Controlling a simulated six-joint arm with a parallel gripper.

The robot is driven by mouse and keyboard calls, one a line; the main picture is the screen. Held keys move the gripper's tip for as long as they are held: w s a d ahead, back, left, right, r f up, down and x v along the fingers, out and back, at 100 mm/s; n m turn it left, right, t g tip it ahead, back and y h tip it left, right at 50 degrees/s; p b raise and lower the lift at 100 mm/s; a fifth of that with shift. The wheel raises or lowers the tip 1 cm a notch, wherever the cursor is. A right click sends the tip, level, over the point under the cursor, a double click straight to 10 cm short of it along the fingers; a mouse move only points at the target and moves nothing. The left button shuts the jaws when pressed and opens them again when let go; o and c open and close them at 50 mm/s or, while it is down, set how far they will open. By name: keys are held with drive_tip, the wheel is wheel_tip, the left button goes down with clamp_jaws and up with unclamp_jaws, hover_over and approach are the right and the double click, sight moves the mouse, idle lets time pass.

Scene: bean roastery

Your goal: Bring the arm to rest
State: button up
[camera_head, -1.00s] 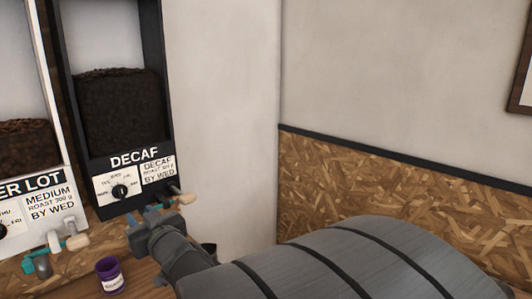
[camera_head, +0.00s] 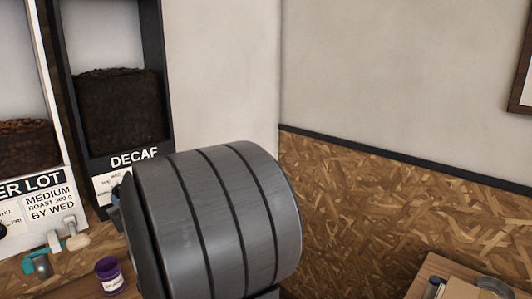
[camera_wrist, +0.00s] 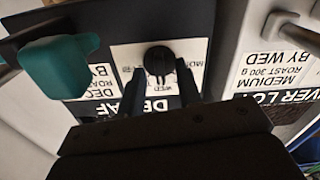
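My gripper (camera_wrist: 160,76) shows in the wrist view, which is upside down. Its two dark fingers stand apart in front of the DECAF bin's dial. The black dial knob (camera_wrist: 159,61) appears between the fingertips with a gap on either side, so the gripper looks open and empty; I cannot tell how far off the knob is. In the head view my large grey arm link covers most of the gripper. It also hides part of the DECAF bin's (camera_head: 125,162) front.
A medium-roast bin (camera_head: 45,195) stands to the left, with a pale-handled spout (camera_head: 75,241) below it. A small purple jar (camera_head: 110,276) stands on the wooden counter. A teal handle (camera_wrist: 62,66) is close at left in the wrist view. Another table (camera_head: 425,275) holds small items at lower right.

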drive_tip(key=s+d+n, duration=0.1)
drive_tip(key=s+d, duration=0.9)
drive_tip(key=shift+s+d, duration=0.25)
